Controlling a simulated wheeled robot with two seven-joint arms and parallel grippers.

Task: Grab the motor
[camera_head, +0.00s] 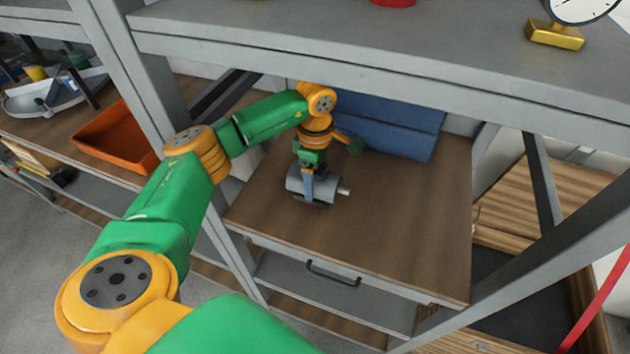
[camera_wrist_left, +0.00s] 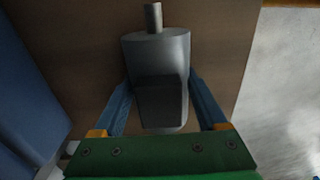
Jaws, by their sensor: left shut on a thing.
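The motor (camera_head: 325,187) is a grey cylinder with a short shaft, lying on its side on the brown wooden shelf in the head view. In the left wrist view the motor (camera_wrist_left: 158,75) fills the middle, its shaft pointing up in the picture. My left gripper (camera_head: 308,190) is over the motor with its blue fingers down around it. In the left wrist view the left gripper (camera_wrist_left: 160,105) has one finger on each side of the motor's body, shut on it. Whether the motor is off the shelf, I cannot tell. My right gripper is not in view.
A blue box (camera_head: 385,125) stands at the back of the wooden shelf (camera_head: 400,220). A grey upper shelf (camera_head: 420,50) hangs over it, with grey posts at the sides. An orange bin (camera_head: 118,138) is at the left. The shelf right of the motor is clear.

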